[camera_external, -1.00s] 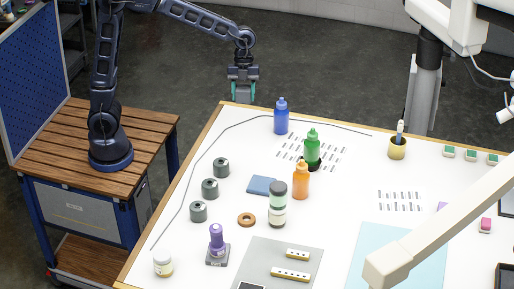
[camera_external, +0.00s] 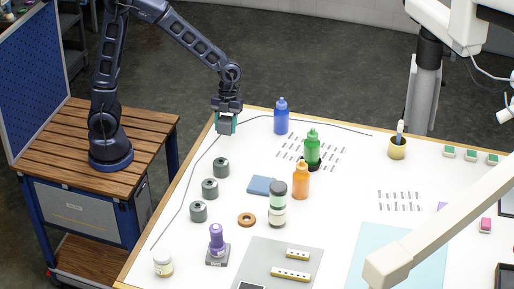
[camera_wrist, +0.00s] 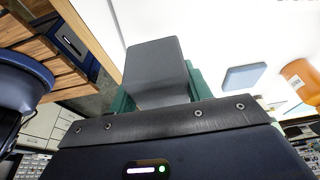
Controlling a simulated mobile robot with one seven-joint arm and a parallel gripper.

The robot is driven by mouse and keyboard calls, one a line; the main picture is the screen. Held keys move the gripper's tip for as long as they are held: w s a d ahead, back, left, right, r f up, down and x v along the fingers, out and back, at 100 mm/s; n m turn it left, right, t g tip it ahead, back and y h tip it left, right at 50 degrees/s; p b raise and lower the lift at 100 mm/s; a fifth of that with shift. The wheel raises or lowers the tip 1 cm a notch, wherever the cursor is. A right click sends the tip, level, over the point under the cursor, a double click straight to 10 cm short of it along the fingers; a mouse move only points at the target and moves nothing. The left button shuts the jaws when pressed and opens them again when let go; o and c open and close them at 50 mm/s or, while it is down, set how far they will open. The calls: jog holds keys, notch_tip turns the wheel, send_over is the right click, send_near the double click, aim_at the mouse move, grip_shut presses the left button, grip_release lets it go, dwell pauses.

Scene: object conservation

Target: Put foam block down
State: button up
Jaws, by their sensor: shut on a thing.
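The foam block (camera_wrist: 156,72) is a dark grey block held between the green-tipped fingers of my gripper (camera_external: 226,124). In the external view the block (camera_external: 226,127) shows as a small grey piece between the fingers. My gripper is shut on it, over the far left corner of the white table (camera_external: 330,218), near the table's edge. I cannot tell whether the block touches the table or hangs just above it.
A blue bottle (camera_external: 281,116) stands to the right of my gripper. Several grey cylinders, one of them here (camera_external: 221,168), stand nearer the camera. A dark line (camera_external: 183,190) runs along the left edge. A flat blue pad (camera_external: 262,185) lies farther in.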

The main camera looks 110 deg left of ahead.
aim_at(225, 150)
jog(key=shift+f, duration=3.75)
jog(key=shift+f, duration=0.15)
jog(key=o, duration=0.9)
jog(key=shift+o, duration=0.2)
